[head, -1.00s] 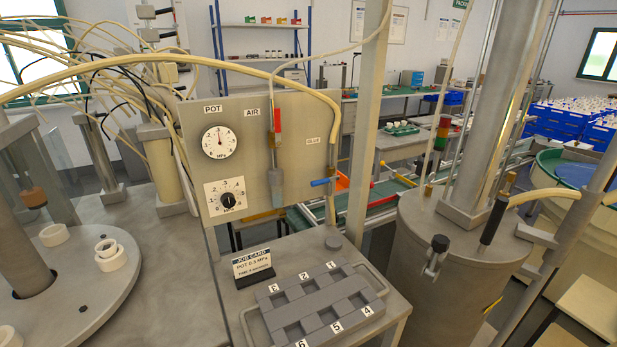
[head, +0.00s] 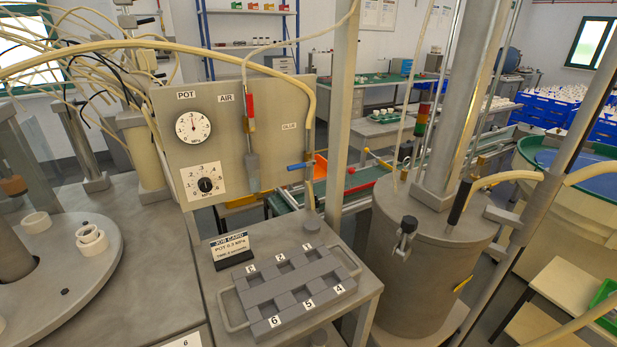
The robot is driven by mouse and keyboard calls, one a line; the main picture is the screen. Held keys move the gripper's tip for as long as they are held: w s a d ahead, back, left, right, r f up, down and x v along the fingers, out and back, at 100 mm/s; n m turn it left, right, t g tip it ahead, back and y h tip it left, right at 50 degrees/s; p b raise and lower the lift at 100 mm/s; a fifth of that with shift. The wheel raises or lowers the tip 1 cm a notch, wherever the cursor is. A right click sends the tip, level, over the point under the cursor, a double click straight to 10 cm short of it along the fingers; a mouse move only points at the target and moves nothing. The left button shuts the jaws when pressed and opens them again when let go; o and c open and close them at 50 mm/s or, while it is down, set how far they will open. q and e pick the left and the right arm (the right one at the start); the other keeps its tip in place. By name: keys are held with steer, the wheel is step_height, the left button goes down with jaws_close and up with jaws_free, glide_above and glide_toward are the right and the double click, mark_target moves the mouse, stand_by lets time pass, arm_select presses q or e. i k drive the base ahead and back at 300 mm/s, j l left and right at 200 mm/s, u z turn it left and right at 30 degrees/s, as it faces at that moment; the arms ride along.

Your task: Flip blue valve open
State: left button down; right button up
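The blue valve handle (head: 298,166) sits at the lower right of the grey panel (head: 272,108), on the line of the cream hose (head: 311,110). The handle lies roughly level, crosswise to the upright hose. The GLUE label (head: 289,126) is above it. Neither of my grippers shows in the head view.
In front stand a job card (head: 231,250) and a grey numbered tray (head: 292,291). A metal post (head: 343,120) and a large pot (head: 422,262) stand to the right.

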mark_target(302, 165)
steer(key=l, duration=0.8)
steer(key=l+u, duration=0.1)
steer(key=l, duration=0.7)
steer(key=k+l, duration=0.15)
steer(key=l, duration=0.65)
steer(key=i+u, duration=0.05)
